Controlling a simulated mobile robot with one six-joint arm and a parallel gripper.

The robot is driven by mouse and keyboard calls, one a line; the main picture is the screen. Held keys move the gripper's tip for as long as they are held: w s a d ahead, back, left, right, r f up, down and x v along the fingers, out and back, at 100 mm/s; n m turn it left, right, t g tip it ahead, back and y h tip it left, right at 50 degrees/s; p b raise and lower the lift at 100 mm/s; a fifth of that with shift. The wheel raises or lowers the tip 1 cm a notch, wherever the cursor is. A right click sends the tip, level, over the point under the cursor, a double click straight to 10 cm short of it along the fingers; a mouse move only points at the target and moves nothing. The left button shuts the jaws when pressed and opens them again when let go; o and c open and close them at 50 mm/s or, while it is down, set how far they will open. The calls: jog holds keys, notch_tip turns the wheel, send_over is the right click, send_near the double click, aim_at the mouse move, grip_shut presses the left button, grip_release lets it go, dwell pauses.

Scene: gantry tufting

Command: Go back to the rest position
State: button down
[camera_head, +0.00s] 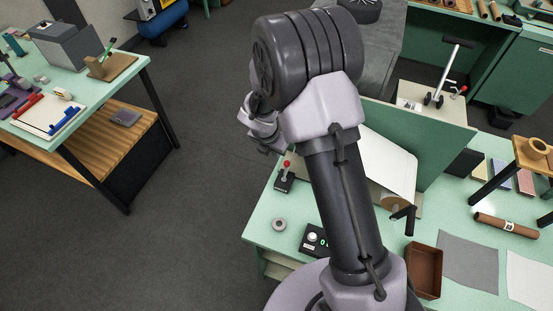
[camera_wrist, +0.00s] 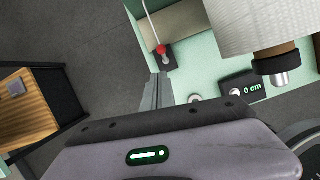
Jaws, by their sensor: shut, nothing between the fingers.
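My gripper (camera_wrist: 160,80) shows in the wrist view as thin grey fingers, shut with nothing between them. It hangs over the dark floor beside the edge of the mint-green bench (camera_head: 262,228). In the head view my arm is folded up in the middle of the picture, and its thick elbow and forearm hide the fingers. In the wrist view a lever with a red knob (camera_wrist: 161,49) appears just above the fingertips. The same red-knobbed lever (camera_head: 286,166) stands at the bench's left corner in the head view. I cannot tell how far the fingers are above it.
The bench carries a white roll (camera_head: 388,165), a "0 cm" display box (camera_wrist: 241,87), a grey ring (camera_head: 279,225), a brown tray (camera_head: 424,268) and a grey cloth (camera_head: 468,262). A green upright panel (camera_head: 440,160) stands behind the roll. A second table (camera_head: 130,75) is at left, with open floor between.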

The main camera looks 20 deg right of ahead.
jog(key=shift+s+r, duration=0.1)
jog(key=shift+r, duration=0.55)
